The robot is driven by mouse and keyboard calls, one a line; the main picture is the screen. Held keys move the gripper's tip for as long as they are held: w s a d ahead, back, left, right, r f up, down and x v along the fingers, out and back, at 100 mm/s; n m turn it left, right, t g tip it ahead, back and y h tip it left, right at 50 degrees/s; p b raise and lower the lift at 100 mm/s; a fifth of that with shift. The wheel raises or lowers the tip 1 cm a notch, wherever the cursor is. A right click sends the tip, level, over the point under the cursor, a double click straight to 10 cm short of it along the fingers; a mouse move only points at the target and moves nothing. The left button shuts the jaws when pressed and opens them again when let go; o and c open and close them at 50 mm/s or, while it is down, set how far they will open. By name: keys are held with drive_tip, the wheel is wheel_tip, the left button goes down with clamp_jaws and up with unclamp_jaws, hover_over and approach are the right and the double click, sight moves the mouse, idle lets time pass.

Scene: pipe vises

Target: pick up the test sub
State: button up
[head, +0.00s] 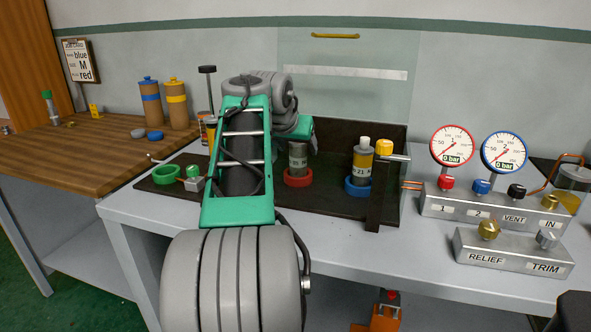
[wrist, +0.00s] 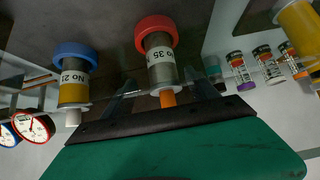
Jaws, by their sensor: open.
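Two labelled cylinders could be the test sub; I cannot tell which. A grey one marked No 35 (head: 297,156) stands in a red ring (head: 298,181). It also shows in the wrist view (wrist: 160,67), with an orange tip towards my gripper. A grey and yellow one marked No 21 (head: 362,163), with a white cap, stands in a blue ring (head: 357,189); it is at the left of the wrist view (wrist: 73,88). My gripper (wrist: 158,84) is open, its fingers towards either side of the No 35 cylinder. The arm partly hides this area in the head view.
A green ring (head: 153,178) sits empty at the tray's left. The gauge manifold (head: 488,207) is on the right. Blue-banded (head: 150,102) and yellow-banded (head: 175,103) bottles stand on the wooden bench (head: 85,152).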

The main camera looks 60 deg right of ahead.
drive_tip(key=b+x, duration=0.1)
drive_tip(key=x, duration=0.4)
drive_tip(key=shift+w+a, duration=0.1)
drive_tip(key=shift+a, duration=0.15)
clamp_jaws()
idle(0.4)
drive_tip(key=shift+r, duration=0.2)
